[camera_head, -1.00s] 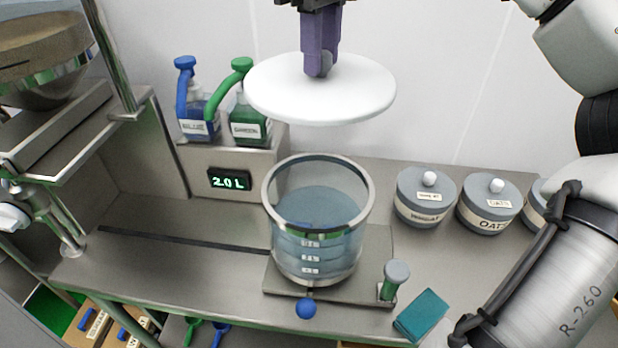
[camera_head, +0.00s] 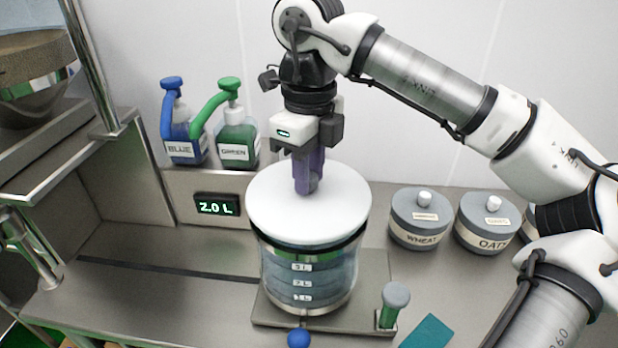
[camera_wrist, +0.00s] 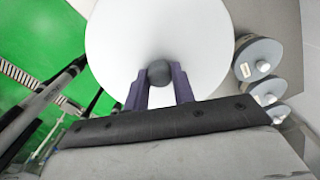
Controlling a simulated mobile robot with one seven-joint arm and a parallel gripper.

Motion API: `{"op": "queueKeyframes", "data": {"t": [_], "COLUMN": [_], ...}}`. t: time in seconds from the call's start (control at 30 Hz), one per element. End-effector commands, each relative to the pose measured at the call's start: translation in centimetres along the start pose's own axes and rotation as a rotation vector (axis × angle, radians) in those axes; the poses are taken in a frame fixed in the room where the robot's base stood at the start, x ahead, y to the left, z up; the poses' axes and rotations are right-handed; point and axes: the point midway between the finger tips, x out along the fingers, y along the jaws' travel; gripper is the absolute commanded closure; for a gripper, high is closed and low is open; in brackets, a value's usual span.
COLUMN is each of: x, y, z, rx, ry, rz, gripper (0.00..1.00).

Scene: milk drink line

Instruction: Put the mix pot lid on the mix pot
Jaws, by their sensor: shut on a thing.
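The mix pot lid (camera_head: 335,212) is a white round disc. It lies at the mouth of the clear mix pot (camera_head: 308,280), covering it; I cannot tell whether it is fully seated. The pot holds bluish liquid and has volume labels. My gripper (camera_head: 306,188) points down over the middle of the lid, with purple fingers shut on its knob. In the wrist view the gripper fingers (camera_wrist: 160,88) are on either side of the dark round knob (camera_wrist: 160,72), with the white lid (camera_wrist: 120,40) behind. The pot is hidden below the lid there.
A blue bottle (camera_head: 183,130) and a green bottle (camera_head: 237,135) stand behind left, above a 2.0 L display (camera_head: 216,206). Lidded wheat (camera_head: 420,222) and oats (camera_head: 487,226) jars stand right. A grey-topped green knob (camera_head: 394,305) and teal block (camera_head: 428,333) are front right.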

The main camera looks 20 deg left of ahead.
Motion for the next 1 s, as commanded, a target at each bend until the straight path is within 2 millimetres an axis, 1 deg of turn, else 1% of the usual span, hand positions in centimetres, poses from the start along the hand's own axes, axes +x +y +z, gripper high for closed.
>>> {"op": "queueKeyframes", "data": {"t": [0.03,0.13,0.37,0.5,0.53,0.67,0.7,1.0], "x": [0.7,1.9,2.1,2.6,2.5,2.4,2.4,2.1], "y": [0.0,0.0,0.0,0.0,0.0,0.0,0.0,0.0], "z": [-0.1,-0.1,0.0,0.0,0.0,0.0,0.0,0.0], "rx": [-0.001,-0.002,-0.001,0.0,-0.001,-0.001,-0.001,-0.001], "ry": [0.001,0.0,-0.001,0.0,0.0,0.0,0.0,0.0], "rz": [0.002,0.001,0.0,0.0,0.0,0.0,0.0,0.0], "gripper": [1.0,1.0,1.0,1.0,0.72,0.55,0.53,0.53]}}
